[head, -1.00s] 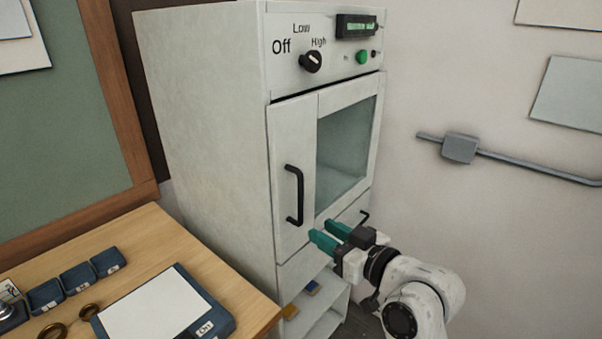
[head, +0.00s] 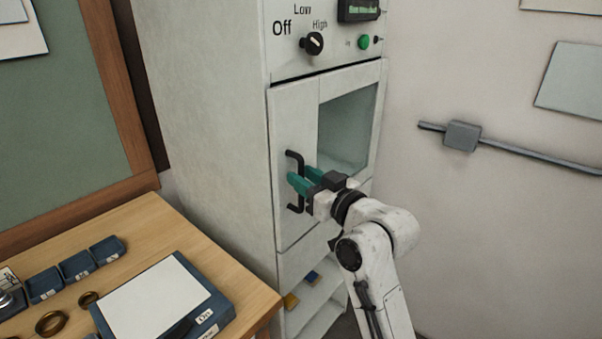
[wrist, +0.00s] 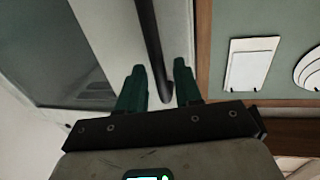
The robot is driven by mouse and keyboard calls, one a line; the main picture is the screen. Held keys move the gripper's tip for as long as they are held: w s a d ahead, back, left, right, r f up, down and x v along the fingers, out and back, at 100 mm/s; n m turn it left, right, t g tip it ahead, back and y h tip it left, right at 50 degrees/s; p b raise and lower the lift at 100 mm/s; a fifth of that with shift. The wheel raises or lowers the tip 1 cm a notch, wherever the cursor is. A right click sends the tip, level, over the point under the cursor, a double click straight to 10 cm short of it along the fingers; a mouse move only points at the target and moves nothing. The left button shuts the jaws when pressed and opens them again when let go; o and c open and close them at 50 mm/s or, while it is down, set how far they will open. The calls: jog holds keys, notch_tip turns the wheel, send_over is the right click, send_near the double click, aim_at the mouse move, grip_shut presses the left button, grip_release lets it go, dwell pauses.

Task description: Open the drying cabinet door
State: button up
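The drying cabinet door (head: 297,105) is shut, pale grey with a glass window (head: 345,128). Its black vertical bar handle (head: 299,166) is at the left part of the door. My gripper (head: 302,179) is at the handle in the head view, its green fingers overlapping the handle's middle and lower part. In the wrist view the handle (wrist: 151,45) runs down between the two spread fingers of my gripper (wrist: 160,85), with gaps on both sides. The fingers are open and not closed on the bar.
A wooden desk (head: 150,228) stands at the lower left with a blue scale-like device (head: 207,318) and small blue trays (head: 76,266). A grey rail (head: 530,155) is on the right wall. Open shelves (head: 318,310) lie below the door.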

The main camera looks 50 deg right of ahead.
jog(key=shift+w+d, duration=0.15)
jog(key=shift+w, duration=0.6)
jog(key=shift+c, duration=0.2)
grip_shut()
